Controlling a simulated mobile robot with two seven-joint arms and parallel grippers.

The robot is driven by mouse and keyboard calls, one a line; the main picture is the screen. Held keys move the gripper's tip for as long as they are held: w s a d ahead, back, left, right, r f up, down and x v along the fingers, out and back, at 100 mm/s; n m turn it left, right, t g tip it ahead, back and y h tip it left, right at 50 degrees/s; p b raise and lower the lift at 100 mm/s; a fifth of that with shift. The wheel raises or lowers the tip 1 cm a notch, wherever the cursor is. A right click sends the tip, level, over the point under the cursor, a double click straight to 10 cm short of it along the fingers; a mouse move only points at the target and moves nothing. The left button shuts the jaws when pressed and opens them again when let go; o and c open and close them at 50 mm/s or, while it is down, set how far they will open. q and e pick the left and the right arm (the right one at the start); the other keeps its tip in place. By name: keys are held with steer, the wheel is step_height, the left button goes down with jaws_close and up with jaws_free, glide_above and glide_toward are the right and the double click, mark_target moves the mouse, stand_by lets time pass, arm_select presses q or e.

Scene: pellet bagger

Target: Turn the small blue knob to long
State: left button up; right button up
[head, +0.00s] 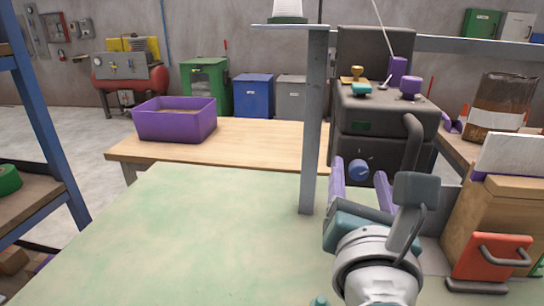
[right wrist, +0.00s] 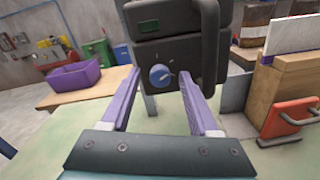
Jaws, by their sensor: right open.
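The small blue knob (head: 358,170) is on the front of the dark pellet bagger (head: 384,112), low on its face. It also shows in the right wrist view (right wrist: 159,75), with a pale pointer line on it and small white marks beside it that are too small to read. My right gripper (head: 362,172) is open, its two purple fingers pointing at the machine. In the right wrist view the knob appears between the two fingers, nearer the left one, with no visible contact. My left gripper is not in view.
A grey post (head: 312,120) stands left of the machine. A curved dark handle (head: 413,140) sticks out right of the knob. A wooden box with a red handled front (head: 490,257) stands at the right. A purple bin (head: 174,127) sits on the far table.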

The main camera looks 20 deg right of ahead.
jaws_close()
stand_by(0.5)
